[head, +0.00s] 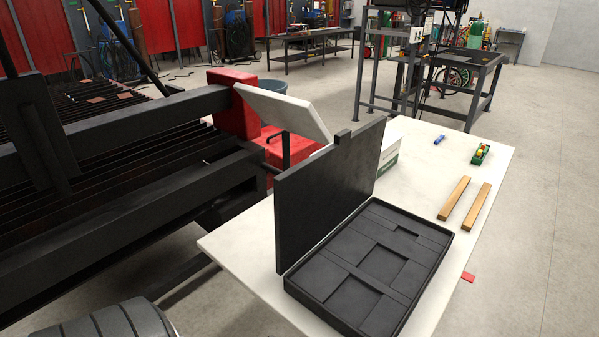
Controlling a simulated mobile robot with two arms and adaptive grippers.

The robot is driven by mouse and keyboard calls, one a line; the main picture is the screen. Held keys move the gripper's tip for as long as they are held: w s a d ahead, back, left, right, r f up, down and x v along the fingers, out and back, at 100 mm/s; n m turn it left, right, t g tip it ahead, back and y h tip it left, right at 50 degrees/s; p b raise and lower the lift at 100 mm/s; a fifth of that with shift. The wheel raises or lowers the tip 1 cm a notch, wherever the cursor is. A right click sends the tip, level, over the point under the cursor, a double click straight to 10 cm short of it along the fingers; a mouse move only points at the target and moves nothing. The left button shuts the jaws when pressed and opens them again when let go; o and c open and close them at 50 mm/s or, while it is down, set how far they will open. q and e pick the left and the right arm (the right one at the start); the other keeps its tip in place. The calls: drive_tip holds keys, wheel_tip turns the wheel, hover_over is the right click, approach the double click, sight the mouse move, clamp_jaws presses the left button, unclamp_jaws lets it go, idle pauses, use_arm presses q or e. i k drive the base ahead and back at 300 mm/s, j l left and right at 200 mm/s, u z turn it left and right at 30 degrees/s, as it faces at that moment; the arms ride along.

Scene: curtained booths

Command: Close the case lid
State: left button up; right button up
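The black case stands open on a white table (500,160). Its lid (325,195) stands roughly upright along the left side of the case, with a small tab on its top edge. The case base (432,227) lies flat and shows several recessed compartments, which look empty. Neither of my grippers shows in the head view. A dark ribbed rounded shape at the bottom left may be part of my own arm.
A white and green box (389,158) is partly hidden behind the lid. Two wooden bars (454,198), a blue item (439,140) and a green item (481,154) lie on the table's right side. A large dark slatted machine (120,160) stands left.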

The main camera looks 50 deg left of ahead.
sight(313, 197)
drive_tip(key=j+z, duration=0.35)
drive_tip(key=j, duration=2.2)
